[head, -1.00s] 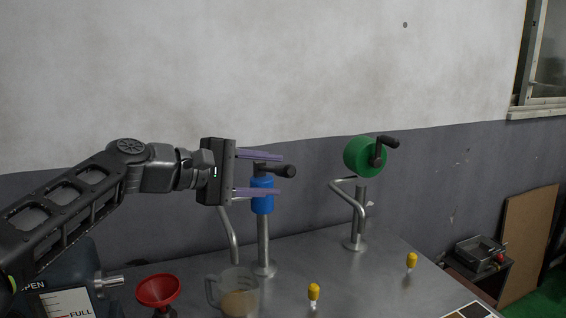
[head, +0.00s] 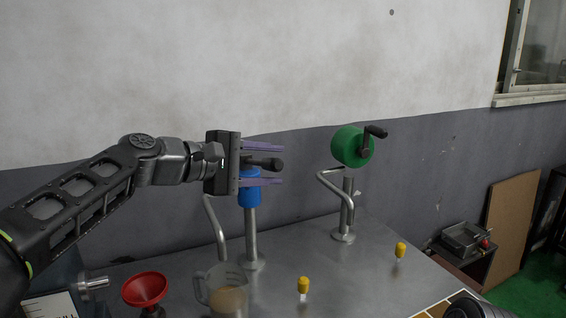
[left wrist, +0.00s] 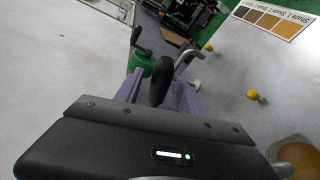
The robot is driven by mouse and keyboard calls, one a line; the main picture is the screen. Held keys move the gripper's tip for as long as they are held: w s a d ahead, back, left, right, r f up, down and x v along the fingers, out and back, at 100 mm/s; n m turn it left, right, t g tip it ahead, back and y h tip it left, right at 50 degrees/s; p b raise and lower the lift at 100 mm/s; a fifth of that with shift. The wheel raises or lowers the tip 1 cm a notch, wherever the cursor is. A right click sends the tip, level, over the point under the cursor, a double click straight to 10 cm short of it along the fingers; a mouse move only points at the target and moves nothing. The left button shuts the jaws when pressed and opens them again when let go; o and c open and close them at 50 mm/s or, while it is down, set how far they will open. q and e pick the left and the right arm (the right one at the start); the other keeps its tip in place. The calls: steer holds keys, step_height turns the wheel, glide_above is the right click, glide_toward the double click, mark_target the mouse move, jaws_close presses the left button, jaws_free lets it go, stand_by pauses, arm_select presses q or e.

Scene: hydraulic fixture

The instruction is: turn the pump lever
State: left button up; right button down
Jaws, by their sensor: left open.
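The pump is a blue cylinder (head: 249,194) on a metal post, with a black lever (head: 268,163) on top that ends in a rounded knob to the right. My left gripper (head: 281,165) is open, with its purple fingers above and below the lever in the head view. In the left wrist view the dark lever (left wrist: 160,84) stands between the two fingers (left wrist: 160,90). I cannot tell whether the fingers touch it. A dark rounded part at the bottom right of the head view may be my right arm; the right gripper does not show.
A green drum with a black crank (head: 353,147) stands on a post to the right. A red funnel (head: 145,289), a clear jug (head: 226,291) and two yellow-capped items (head: 303,285) stand on the metal table (head: 330,265). The wall is close behind.

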arm_select(q)
steer(key=shift+x, duration=1.7)
steer(key=shift+c, duration=0.4)
jaws_close()
